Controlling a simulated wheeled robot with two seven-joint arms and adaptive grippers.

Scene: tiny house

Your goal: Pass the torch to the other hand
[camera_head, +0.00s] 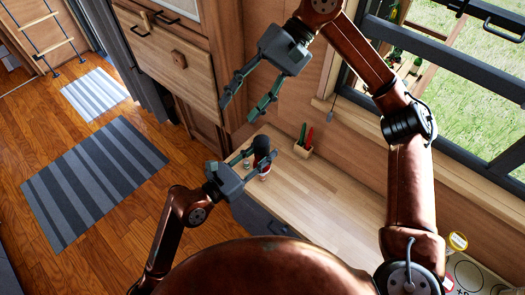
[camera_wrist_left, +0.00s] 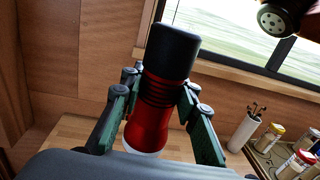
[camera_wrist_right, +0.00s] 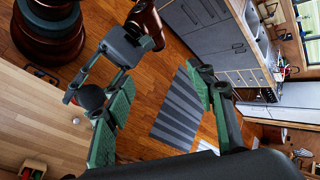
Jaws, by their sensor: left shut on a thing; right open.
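The torch (camera_head: 262,147) has a black head and a red body. It stands out in the left wrist view (camera_wrist_left: 150,123), roughly upright, head up, between the green finger pads. My left gripper (camera_head: 255,160) is shut around its red body, over the counter's near left end. My right gripper (camera_head: 239,110) is open and empty, above the torch and slightly left of it in the head view, fingers pointing down. In the right wrist view, the torch's dark head (camera_wrist_right: 90,97) shows beside the left finger of my right gripper (camera_wrist_right: 158,95), not between its fingers.
The wooden counter (camera_head: 335,190) is mostly clear. A small holder (camera_head: 303,150) with red and green items stands at its back. Wooden cabinets (camera_head: 180,60) are behind my right gripper, and a window (camera_head: 450,80) is at right. A striped rug (camera_head: 90,175) lies on the floor.

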